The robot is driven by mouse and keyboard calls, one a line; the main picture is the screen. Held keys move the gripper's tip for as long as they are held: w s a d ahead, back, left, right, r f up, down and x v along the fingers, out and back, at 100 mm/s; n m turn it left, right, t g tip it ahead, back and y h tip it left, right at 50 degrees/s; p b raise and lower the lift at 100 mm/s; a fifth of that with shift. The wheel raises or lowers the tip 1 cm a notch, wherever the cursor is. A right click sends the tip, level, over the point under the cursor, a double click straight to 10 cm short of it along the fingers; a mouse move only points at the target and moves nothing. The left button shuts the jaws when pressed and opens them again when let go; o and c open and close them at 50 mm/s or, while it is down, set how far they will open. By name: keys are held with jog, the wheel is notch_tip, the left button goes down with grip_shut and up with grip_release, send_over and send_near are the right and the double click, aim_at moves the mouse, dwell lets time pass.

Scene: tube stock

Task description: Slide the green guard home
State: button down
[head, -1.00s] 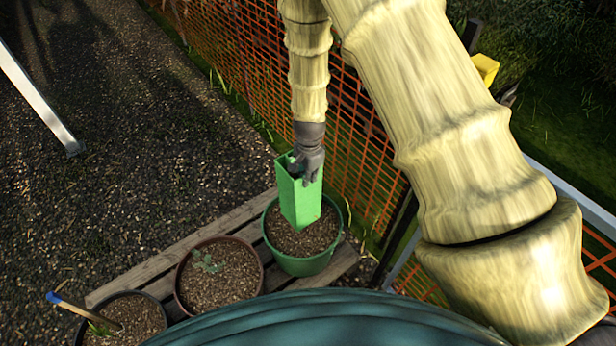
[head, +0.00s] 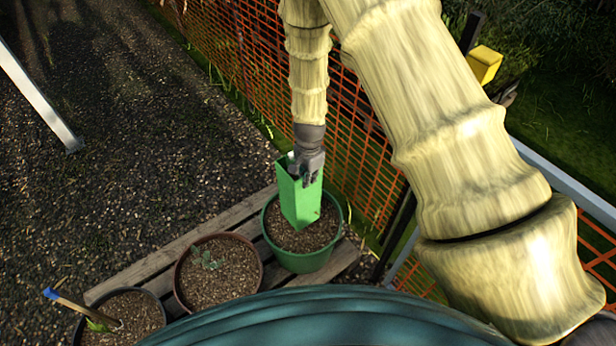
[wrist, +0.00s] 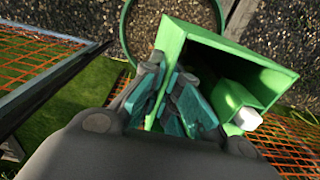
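The green guard (head: 300,203) is a square, open-topped tube. It stands nearly upright over the soil of the green pot (head: 309,262); I cannot tell whether its lower end touches the soil. My gripper (head: 307,178) is at the guard's top rim, pointing down. In the wrist view, the teal-padded fingers (wrist: 172,103) lie on both sides of one wall of the guard (wrist: 228,50) and look closed on it. A green piece with a white tip (wrist: 246,118) shows within the guard's mouth. The fingers hide part of the rim.
A brown pot (head: 222,282) with a small plant and a dark pot (head: 141,316) with a blue-tipped stick (head: 68,300) stand to the left on a wooden pallet (head: 172,262). Orange mesh fencing (head: 352,150) runs close behind the guard. Gravel (head: 150,150) lies open at left.

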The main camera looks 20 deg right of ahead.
jog(key=shift+f+b, duration=0.75)
jog(key=shift+f, duration=1.05)
jog(key=c, duration=1.6)
grip_release()
jog(key=shift+o, duration=0.2)
notch_tip(320, 180, up, 12)
jog(key=shift+s, duration=0.15)
